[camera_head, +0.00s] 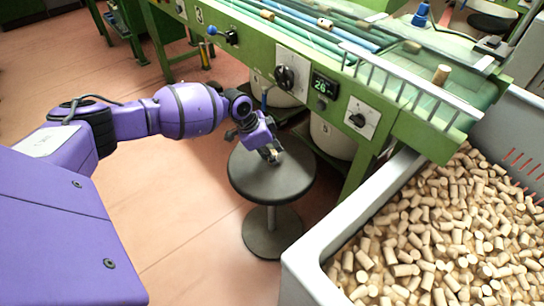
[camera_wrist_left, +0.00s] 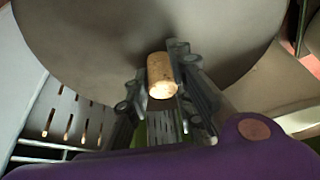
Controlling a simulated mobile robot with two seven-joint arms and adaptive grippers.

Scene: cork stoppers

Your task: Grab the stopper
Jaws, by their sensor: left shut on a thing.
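My left gripper (camera_head: 270,152) is over the dark round stool (camera_head: 262,185) in front of the green machine. In the left wrist view, my left gripper (camera_wrist_left: 164,90) is shut on a light brown cork stopper (camera_wrist_left: 161,72), with one finger on each side of it. The round stool seat (camera_wrist_left: 85,30) fills the background there. In the head view the held stopper is too small and covered to make out well. I cannot tell whether it touches the seat. My right gripper is not in view.
A grey crate (camera_head: 318,262) full of loose corks (camera_head: 440,240) stands at the lower right. The green machine (camera_head: 400,100) with knobs and a display runs across the top, and another cork (camera_head: 441,74) stands on its belt. The reddish floor (camera_head: 180,240) left of the stool is clear.

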